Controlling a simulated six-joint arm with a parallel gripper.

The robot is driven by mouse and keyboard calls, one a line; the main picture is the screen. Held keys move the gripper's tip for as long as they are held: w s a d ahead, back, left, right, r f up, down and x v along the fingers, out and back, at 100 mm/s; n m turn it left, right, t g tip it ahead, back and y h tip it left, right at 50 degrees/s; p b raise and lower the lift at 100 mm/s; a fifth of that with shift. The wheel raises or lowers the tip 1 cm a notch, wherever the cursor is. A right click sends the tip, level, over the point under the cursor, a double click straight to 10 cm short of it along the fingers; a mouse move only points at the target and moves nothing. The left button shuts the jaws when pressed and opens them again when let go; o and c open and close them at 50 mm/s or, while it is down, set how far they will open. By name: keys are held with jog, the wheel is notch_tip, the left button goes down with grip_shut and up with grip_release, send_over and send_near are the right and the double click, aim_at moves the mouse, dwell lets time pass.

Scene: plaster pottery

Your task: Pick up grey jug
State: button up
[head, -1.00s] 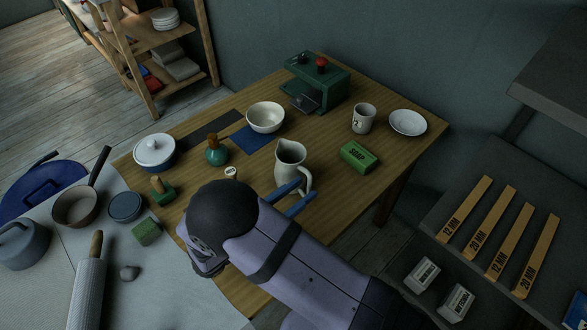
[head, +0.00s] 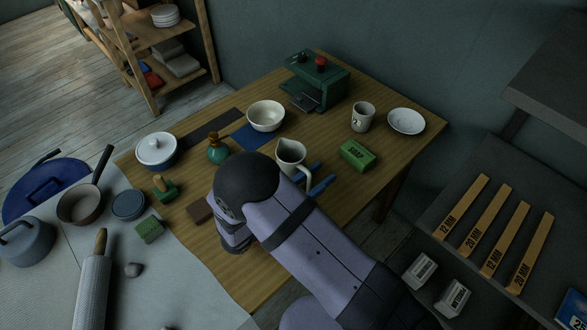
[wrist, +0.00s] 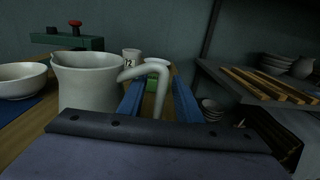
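The grey jug (head: 289,153) stands upright on the wooden table (head: 375,185), its lower part hidden behind my arm in the head view. In the wrist view the jug (wrist: 88,85) is at the left, with its curved handle (wrist: 158,72) reaching to the right. My gripper (head: 317,177) is at the handle side of the jug. In the wrist view its two blue fingers (wrist: 158,98) are apart, with the handle's downward part between them and gaps on both sides.
A green soap box (head: 358,155) lies close right of the fingers. A brown block (head: 200,210) lies left of my arm.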

jog(key=shift+w+d, duration=0.25)
grip_shut()
dwell(1.4)
